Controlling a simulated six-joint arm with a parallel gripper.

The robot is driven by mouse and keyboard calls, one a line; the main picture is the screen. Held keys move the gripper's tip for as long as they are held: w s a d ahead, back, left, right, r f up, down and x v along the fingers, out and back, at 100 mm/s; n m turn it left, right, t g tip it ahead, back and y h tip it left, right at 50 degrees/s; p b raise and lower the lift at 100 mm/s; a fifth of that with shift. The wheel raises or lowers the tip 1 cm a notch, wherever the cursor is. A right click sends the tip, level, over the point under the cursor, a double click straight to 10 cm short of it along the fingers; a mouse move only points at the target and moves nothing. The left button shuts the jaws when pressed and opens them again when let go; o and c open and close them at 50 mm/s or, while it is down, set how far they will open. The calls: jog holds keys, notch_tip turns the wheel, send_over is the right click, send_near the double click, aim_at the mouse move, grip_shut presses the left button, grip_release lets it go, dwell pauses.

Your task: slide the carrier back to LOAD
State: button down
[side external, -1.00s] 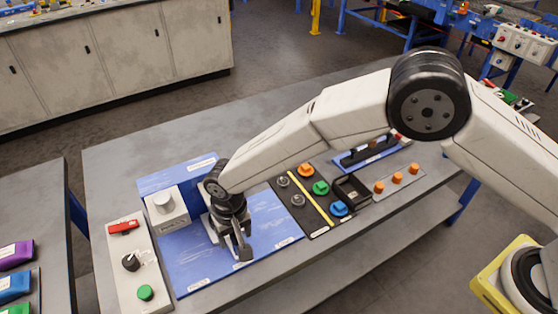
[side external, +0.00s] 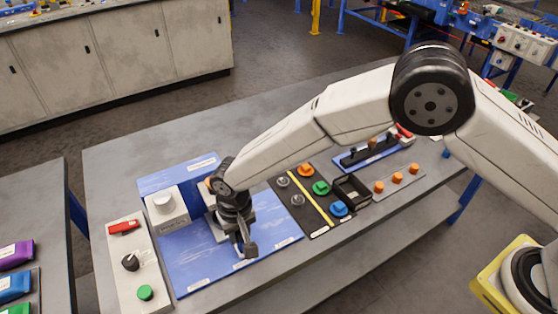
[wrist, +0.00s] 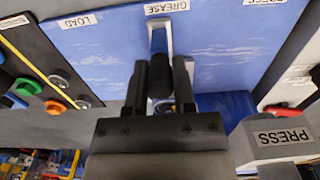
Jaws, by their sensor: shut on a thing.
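The blue plate (side external: 200,262) carries the labels PRESS, GREASE and LOAD along its front edge. The carrier (side external: 212,228) is a pale metal piece on this plate, mostly hidden by my gripper (side external: 241,240). In the wrist view my gripper (wrist: 161,75) is shut on the carrier's dark upright handle, one finger on each side. The carrier's metal arm (wrist: 158,38) points at the GREASE label (wrist: 167,7). The LOAD label (wrist: 77,20) lies to the left in the wrist view, with clear blue plate between.
The press block (side external: 165,208) stands left of the carrier. A control panel (side external: 128,270) with a red switch, a black knob and a green button is further left. A dark board (side external: 317,222) with coloured knobs lies to the right of the plate.

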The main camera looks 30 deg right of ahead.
jog(key=shift+d, duration=4.95)
jog(key=shift+c, duration=1.4)
grip_release()
jog(key=shift+r, duration=0.3)
jog(key=shift+r, duration=0.7)
jog(key=shift+r, duration=0.35)
jog(key=shift+r, duration=0.35)
jog(key=shift+r, duration=0.65)
